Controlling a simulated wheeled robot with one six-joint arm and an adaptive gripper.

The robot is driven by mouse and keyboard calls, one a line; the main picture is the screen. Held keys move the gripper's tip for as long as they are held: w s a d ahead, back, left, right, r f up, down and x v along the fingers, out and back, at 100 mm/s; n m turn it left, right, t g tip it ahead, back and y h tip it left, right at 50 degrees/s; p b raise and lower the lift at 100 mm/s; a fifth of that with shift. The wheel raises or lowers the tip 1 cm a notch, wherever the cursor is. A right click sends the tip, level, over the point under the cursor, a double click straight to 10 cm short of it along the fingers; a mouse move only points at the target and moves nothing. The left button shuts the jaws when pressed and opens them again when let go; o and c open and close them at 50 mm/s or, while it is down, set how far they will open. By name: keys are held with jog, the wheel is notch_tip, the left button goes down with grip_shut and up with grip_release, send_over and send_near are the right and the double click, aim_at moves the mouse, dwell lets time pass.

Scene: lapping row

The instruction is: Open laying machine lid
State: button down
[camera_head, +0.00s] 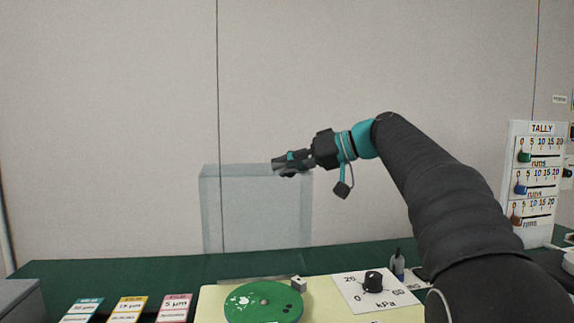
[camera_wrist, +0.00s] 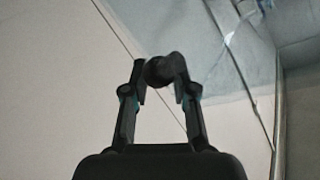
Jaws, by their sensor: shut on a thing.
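The clear lid (camera_head: 255,212) stands raised, close to upright, behind the cream lapping machine (camera_head: 212,300). Its see-through panel also shows in the wrist view (camera_wrist: 228,60). My gripper (camera_head: 284,167) is at the lid's upper right edge. In the wrist view my gripper (camera_wrist: 162,80) is shut on a dark round knob (camera_wrist: 159,70) between its fingertips. The knob is hidden by my fingers in the head view. A green disc (camera_head: 245,308) with white and dark marks lies uncovered on the machine.
A pressure dial (camera_head: 373,282) sits on the machine's right side, with a small dark bottle (camera_head: 398,264) behind it. Coloured label cards (camera_head: 127,310) lie on the green bench at the left. A tally board (camera_head: 538,180) stands at the right. The wall is behind the lid.

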jog(key=c, duration=0.9)
grip_release()
jog(key=shift+w+d+f, duration=0.1)
jog(key=shift+d+f, duration=0.05)
jog(key=shift+f, duration=0.45)
jog(key=shift+w+d+f, duration=0.1)
jog(key=shift+f, duration=0.45)
jog(key=v, duration=0.4)
jog(key=r+v, duration=0.1)
jog(key=v, duration=0.7)
jog(key=shift+s+r, duration=0.15)
jog(key=shift+r, duration=0.1)
